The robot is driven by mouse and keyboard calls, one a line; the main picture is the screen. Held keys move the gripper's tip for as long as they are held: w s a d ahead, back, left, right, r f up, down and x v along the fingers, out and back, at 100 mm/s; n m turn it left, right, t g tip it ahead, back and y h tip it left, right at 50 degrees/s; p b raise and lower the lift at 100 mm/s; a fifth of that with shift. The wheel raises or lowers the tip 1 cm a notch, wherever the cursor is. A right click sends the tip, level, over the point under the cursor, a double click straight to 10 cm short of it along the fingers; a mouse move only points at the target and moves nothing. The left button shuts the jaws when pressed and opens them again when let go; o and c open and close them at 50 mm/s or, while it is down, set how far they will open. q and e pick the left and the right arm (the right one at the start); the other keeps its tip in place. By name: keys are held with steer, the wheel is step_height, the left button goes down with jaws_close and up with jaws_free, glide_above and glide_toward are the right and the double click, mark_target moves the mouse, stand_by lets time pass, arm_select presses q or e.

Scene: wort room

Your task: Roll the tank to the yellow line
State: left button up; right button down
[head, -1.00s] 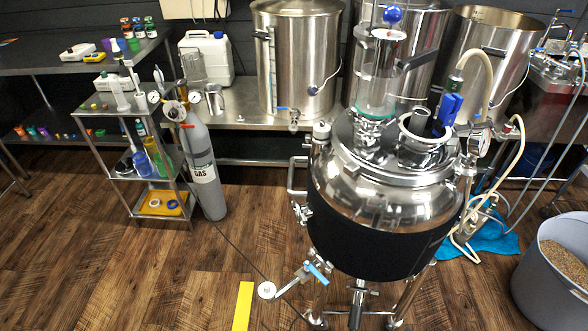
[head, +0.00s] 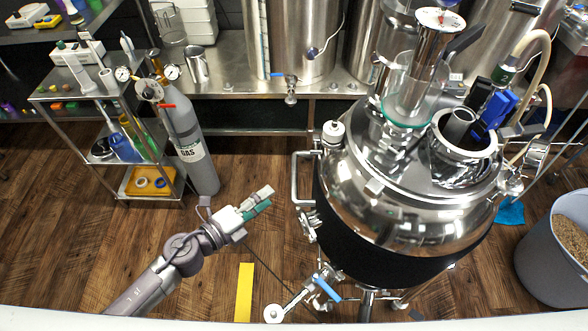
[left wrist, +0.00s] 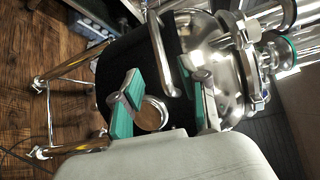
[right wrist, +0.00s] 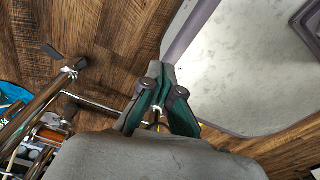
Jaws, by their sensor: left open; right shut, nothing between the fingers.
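The steel tank (head: 345,195) with a black band stands upright on legs in the right half of the head view. A bar handle (head: 296,182) is on its left side; it also shows in the left wrist view (left wrist: 157,55). The yellow line (head: 244,292) lies on the floor left of the tank's lower valve. My left gripper (head: 264,201) is open and empty, left of the tank and apart from the handle. In the left wrist view its teal fingers (left wrist: 162,98) are spread before the black band. My right gripper (right wrist: 165,82) is shut and empty over the floor.
A grey gas cylinder (head: 190,150) and a steel shelf cart (head: 115,150) stand at the left. A steel bench (head: 225,105) runs behind. A grey grain bin (head: 540,240) stands at the right. A valve with a blue lever (head: 326,288) sticks out low. Floor left of the tank is open.

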mark_target(295, 174)
arm_select(q)
steer(key=x, duration=1)
steer(key=shift+w+a, duration=0.1)
steer(key=shift+w, duration=0.05)
steer(key=shift+w+d+f, duration=0.15)
steer(key=shift+w+d, duration=0.2)
steer(key=shift+w, duration=0.05)
steer(key=shift+c, duration=0.5)
jaws_close()
arm_select(e)
steer(key=shift+w+a+r, duration=0.2)
steer(key=shift+w+r, duration=0.1)
steer(key=shift+d, duration=0.1)
